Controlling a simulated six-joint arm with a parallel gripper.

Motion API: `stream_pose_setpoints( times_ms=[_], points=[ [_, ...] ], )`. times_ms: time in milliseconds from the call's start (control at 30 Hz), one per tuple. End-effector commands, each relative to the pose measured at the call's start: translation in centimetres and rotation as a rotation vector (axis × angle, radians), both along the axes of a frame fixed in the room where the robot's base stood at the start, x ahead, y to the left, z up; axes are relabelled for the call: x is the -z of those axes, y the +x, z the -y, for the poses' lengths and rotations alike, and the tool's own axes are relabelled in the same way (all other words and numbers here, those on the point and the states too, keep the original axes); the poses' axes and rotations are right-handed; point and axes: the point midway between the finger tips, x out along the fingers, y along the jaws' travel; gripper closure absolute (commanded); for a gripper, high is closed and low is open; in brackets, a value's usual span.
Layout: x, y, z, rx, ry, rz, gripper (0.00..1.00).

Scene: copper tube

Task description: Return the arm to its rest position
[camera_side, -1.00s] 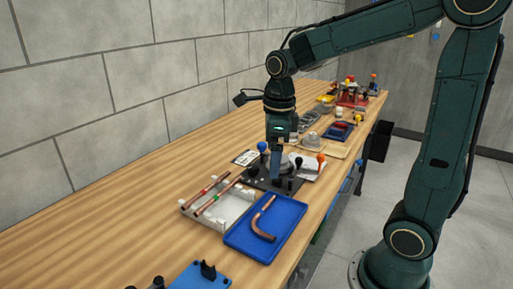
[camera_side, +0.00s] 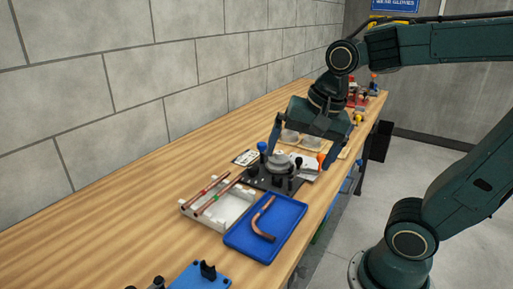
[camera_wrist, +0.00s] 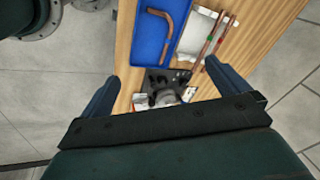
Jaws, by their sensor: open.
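My gripper (camera_side: 313,140) is open and empty, held above the far side of the bending fixture (camera_side: 278,168) in the side view. Its two blue fingers stand wide apart, and the gripper (camera_wrist: 160,92) shows the same in the wrist view, with the fixture (camera_wrist: 166,82) below and between them. The fixture is a dark plate with a grey round die, a blue-knobbed lever and an orange-knobbed one. A bent copper tube (camera_side: 259,228) lies in the blue tray (camera_side: 238,239); it also shows in the wrist view (camera_wrist: 168,27).
A white rack (camera_side: 190,211) holding straight copper tubes stands left of the blue tray. A blue fixture (camera_side: 200,276) sits at the near bench edge. More tools and trays stand farther along the bench. The wall is behind; the floor beside the bench is clear.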

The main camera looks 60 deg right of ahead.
Motion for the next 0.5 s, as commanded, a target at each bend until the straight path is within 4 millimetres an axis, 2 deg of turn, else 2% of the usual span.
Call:
stream_pose_setpoints(
  times_ms=[500],
  points=[
    [-0.3,-4.1,-1.2,-0.732,-0.285,0.113,0.00]
  ],
)
